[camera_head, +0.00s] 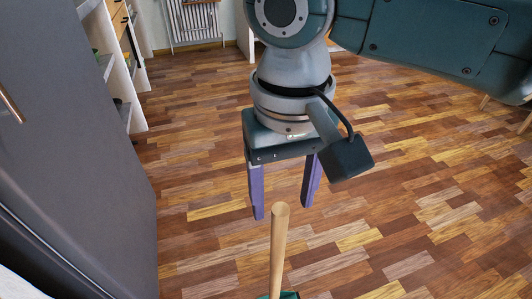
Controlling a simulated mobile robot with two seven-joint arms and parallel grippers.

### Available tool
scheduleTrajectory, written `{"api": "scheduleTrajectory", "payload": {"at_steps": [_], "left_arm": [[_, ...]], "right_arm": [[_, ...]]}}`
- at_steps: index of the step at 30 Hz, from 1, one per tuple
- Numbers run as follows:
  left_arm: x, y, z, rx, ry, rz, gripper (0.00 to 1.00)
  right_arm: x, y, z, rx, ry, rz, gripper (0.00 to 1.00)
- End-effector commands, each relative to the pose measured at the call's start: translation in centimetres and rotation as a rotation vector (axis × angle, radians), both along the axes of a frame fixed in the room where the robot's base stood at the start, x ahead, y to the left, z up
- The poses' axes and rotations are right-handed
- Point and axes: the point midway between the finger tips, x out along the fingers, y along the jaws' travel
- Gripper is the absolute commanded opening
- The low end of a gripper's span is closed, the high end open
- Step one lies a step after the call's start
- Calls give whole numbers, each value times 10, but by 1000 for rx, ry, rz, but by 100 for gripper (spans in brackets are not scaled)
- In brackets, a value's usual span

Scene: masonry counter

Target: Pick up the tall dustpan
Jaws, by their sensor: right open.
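The tall dustpan (278,249) shows as a light wooden upright handle at the bottom centre, with a bit of green at its foot. The rest of it is cut off by the lower edge of the view. My right gripper (284,212) points down with its two purple fingers apart. In the picture the top of the handle appears between and just below the fingertips, and no contact shows. I cannot tell how far apart they are in depth. My left gripper is not in view.
A dark grey cabinet or appliance (75,140) fills the left side. Open shelves (122,75) stand behind it, and a white radiator (192,22) is at the back. The wooden plank floor (420,200) is clear to the right. Wooden legs (525,124) show at the right edge.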

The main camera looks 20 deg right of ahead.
Motion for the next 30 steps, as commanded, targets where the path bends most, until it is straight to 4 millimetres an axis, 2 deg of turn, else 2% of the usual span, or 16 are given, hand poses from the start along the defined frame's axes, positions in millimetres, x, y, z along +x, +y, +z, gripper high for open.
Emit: {"api": "scheduleTrajectory", "payload": {"at_steps": [1, 5, 14, 30], "left_arm": [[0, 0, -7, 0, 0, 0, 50], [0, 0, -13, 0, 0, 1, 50], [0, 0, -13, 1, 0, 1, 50], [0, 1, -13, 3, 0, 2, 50]], "right_arm": [[-2, 1, -13, -2, 3, 1, 65], [-2, 2, -29, -1, 1, 0, 65], [-2, 2, -32, 0, 0, 1, 65], [-2, 2, -32, -1, 0, 1, 4]]}}
